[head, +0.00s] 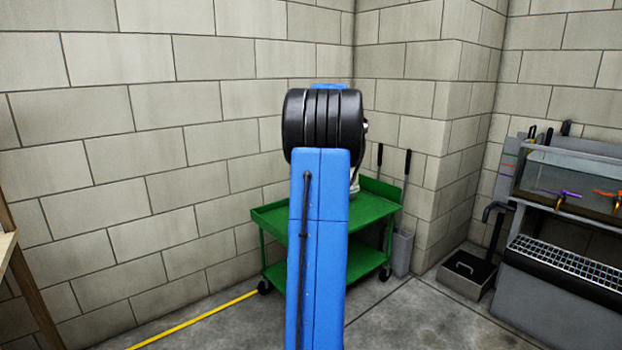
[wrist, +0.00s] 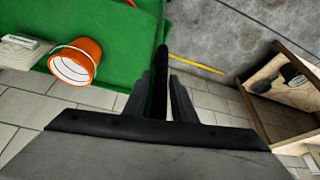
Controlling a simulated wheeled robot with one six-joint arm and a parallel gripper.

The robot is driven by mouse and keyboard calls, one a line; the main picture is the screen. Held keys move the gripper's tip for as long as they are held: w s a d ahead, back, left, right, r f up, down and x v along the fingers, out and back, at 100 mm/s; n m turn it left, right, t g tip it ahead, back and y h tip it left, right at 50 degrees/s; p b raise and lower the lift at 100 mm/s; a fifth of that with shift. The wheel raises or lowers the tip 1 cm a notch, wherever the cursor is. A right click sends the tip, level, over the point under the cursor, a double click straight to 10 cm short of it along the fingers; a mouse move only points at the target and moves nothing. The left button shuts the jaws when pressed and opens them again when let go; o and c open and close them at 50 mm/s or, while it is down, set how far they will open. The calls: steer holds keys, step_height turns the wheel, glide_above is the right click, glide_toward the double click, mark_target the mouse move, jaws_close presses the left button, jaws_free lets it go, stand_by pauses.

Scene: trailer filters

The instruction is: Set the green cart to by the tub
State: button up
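The green cart (head: 275,218) stands in the corner against the block wall, partly hidden behind my arm. It has a top tray, a lower shelf and dark casters. In the wrist view its green top (wrist: 110,22) fills the upper left, with an orange bucket (wrist: 75,64) on it. My gripper (wrist: 162,82) is over the cart's edge. A black bar, apparently the cart's handle (wrist: 161,62), lies between its fingers, and a thin gap shows beside the right finger. The tub (head: 575,185), a clear-walled basin on a grey stand, is at the right.
A grey long-handled dustpan (head: 402,252) stands right of the cart. A low grey box (head: 466,274) is on the floor between cart and tub. A yellow line (head: 195,318) runs along the floor. A wooden bench (head: 22,285) is at the left edge. The floor in front is clear.

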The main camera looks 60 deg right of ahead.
steer(key=shift+w, duration=0.25)
steer(key=shift+s, duration=0.1)
steer(key=d+v, duration=0.1)
steer(key=v, duration=1.6)
steer(key=shift+a+r, duration=0.2)
steer(key=shift+a, duration=0.25)
